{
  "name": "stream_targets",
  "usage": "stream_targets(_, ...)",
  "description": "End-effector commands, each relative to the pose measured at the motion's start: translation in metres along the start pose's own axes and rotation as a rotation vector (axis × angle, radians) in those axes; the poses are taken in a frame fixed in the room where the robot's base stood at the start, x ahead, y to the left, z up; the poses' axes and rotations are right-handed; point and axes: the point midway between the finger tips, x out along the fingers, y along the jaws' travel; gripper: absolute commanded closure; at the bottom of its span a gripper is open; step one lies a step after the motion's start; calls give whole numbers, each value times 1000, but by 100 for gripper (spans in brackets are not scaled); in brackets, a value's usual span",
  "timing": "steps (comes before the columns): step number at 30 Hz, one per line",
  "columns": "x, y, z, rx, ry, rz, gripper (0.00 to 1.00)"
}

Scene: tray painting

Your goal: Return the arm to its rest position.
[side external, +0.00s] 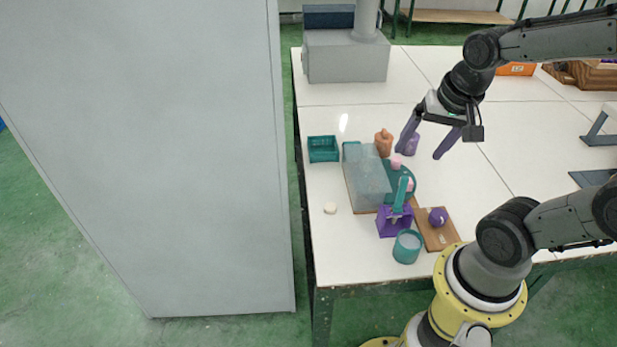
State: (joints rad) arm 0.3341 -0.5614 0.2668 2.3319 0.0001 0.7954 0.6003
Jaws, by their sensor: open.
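My gripper (430,150) is at the upper right of the side external view. Its two purple fingers are spread apart and point down, with nothing between them. It is over the white table (510,150), to the right of the group of objects. A purple object (412,145) shows just beside the left finger; I cannot tell whether they touch.
A grey translucent box (368,180), a teal basket (323,148), an orange bottle (383,142), a purple holder (394,222), a teal cup (407,247) and a wooden board (437,232) stand left of my gripper. A tall grey panel (150,130) stands at the left. The table's right middle is clear.

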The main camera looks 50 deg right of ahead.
Motion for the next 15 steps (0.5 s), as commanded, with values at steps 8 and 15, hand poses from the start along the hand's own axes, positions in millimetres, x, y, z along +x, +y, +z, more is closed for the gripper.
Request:
stream_targets(8,-55,-31,49,-557,112,-184,15)
stream_targets(15,-63,-22,65,-835,140,-193,15)
